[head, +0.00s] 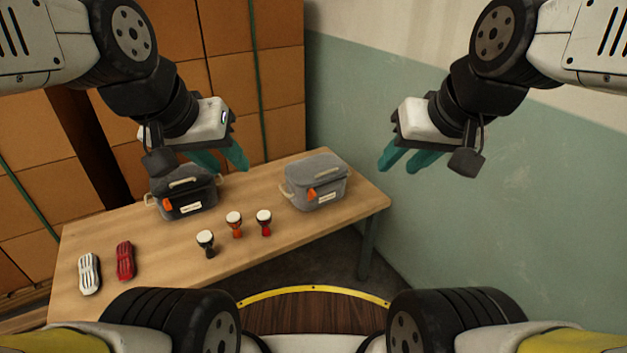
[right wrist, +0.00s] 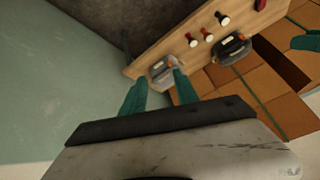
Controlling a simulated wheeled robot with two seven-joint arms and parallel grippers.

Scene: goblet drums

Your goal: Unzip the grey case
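The grey case (head: 318,183) stands upright at the right end of the wooden table, with its lid down, a handle on top, an orange tag at the front and a pale label. It also shows in the right wrist view (right wrist: 163,70), beyond the fingers. My left gripper (head: 222,160) hangs in the air above the dark case, its teal fingers apart and empty. My right gripper (head: 407,160) is in the air to the right of the grey case, clear of the table. Its teal fingers are apart and empty, also in the right wrist view (right wrist: 158,90).
A dark case (head: 188,203) with an orange tag stands left of the grey case. Boxes and a wall stand behind.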

